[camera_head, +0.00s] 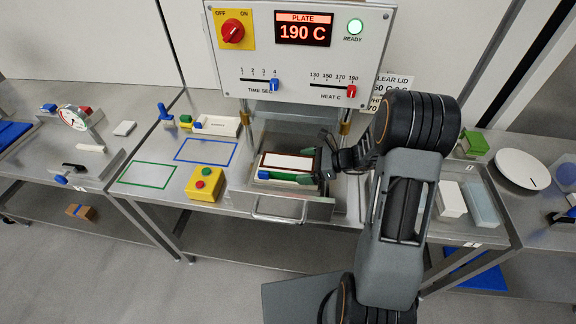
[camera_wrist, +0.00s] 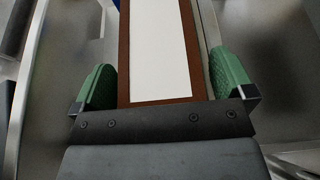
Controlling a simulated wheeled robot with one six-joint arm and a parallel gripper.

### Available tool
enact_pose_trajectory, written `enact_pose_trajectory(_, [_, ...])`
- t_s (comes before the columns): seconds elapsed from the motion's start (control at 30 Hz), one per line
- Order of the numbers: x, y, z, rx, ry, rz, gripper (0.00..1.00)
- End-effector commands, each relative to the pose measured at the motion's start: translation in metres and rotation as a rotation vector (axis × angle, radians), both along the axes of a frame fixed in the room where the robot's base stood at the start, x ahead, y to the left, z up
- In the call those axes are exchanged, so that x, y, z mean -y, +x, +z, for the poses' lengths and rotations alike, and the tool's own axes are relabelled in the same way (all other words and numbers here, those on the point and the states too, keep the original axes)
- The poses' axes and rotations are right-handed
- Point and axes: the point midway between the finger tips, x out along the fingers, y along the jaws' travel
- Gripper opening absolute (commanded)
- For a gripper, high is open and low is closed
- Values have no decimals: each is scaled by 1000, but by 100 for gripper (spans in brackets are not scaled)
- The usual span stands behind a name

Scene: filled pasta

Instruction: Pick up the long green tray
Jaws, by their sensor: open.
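My gripper (camera_head: 314,164) is open over the drawer below the heat panel, its green-padded fingers on either side of a long tray with a brown rim and white top (camera_head: 289,161). In the wrist view this tray (camera_wrist: 159,55) lies between the two fingers (camera_wrist: 165,88), with a gap at each side. In the head view a narrow green strip (camera_head: 283,175) with a blue end runs along the tray's near side. I cannot tell whether it belongs to the tray. No plainly long green tray shows elsewhere.
The open drawer has a front handle (camera_head: 278,216). A yellow button box (camera_head: 205,184) stands to its left, beside blue and green outlined areas. The heat panel (camera_head: 303,40) hangs above. A white block (camera_head: 451,199) and a green block (camera_head: 474,143) stand at the right.

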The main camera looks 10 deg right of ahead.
Motion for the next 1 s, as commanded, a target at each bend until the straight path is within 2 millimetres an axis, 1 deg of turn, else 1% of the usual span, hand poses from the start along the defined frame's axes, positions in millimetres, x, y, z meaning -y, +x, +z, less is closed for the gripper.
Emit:
enact_pose_trajectory(0.07, [0,0,0,0,0,0,100])
enact_pose_trajectory(0.63, [0,0,0,1,0,0,46])
enact_pose_trajectory(0.87, [0,0,2,2,0,0,46])
enact_pose_trajectory(1.0, [1,1,14,6,-1,-1,46])
